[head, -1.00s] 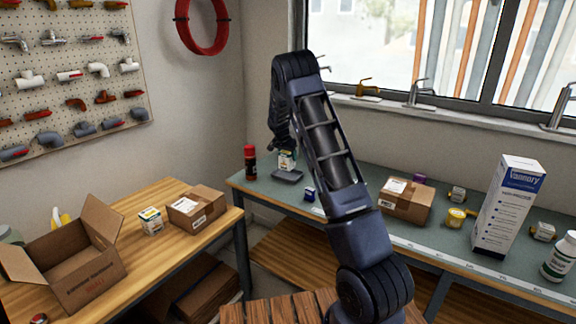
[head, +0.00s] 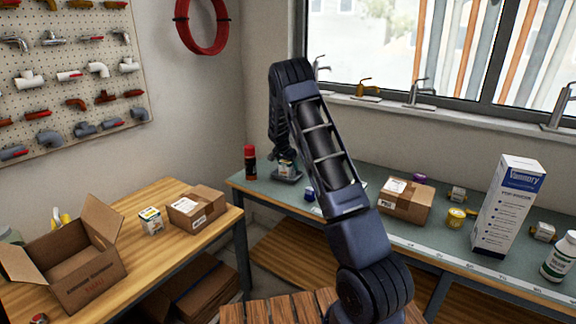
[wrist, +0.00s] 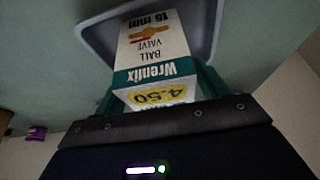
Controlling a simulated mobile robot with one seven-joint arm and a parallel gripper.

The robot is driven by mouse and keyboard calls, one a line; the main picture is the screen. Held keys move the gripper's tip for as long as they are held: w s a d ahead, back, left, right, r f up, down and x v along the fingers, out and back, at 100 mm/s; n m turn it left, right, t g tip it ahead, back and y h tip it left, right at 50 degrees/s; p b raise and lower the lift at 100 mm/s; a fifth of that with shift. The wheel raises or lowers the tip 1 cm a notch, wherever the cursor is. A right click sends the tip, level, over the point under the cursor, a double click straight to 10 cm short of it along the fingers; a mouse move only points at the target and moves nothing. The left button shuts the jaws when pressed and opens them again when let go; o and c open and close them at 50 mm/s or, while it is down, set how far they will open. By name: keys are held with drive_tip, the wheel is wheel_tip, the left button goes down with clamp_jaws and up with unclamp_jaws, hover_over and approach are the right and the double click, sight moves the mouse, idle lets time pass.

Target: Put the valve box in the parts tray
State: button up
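The valve box (wrist: 152,50), a white and teal carton reading "Wrenfix Ball Valve 15 mm", fills the middle of the wrist view. My gripper (wrist: 158,88) is shut on it, with a green finger against each side. In the head view the box (head: 286,169) shows small, partly hidden by my arm. The grey parts tray (wrist: 92,36) lies around and below the box in the wrist view; its edge also shows in the head view (head: 290,180). The box is over the tray and low; I cannot tell whether it touches the tray floor.
A red spray can (head: 250,162) stands just left of the tray on the green bench. A cardboard box (head: 406,202), a tall white carton (head: 508,208) and a white bottle (head: 560,257) stand further right. The wooden table (head: 170,262) holds more boxes.

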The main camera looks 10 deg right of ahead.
drive_tip(key=shift+o, duration=0.2)
drive_tip(key=shift+r, duration=0.1)
drive_tip(key=v, duration=1)
drive_tip(key=s+d+r+n+y, duration=0.2)
drive_tip(key=s+d+r, duration=0.1)
drive_tip(key=s+r, duration=1.1)
drive_tip(key=s+d+r+n, duration=0.1)
drive_tip(key=s+r, duration=0.3)
drive_tip(key=s, duration=0.4)
drive_tip(key=s+d+r+n, duration=0.1)
drive_tip(key=s+r, duration=0.2)
drive_tip(key=s, duration=0.4)
drive_tip(key=s+f+n+t+y, duration=0.1)
drive_tip(key=s+n, duration=0.4)
drive_tip(key=s, duration=2.3)
drive_tip(key=shift+s+a+f, duration=0.15)
drive_tip(key=shift+s+a, duration=0.1)
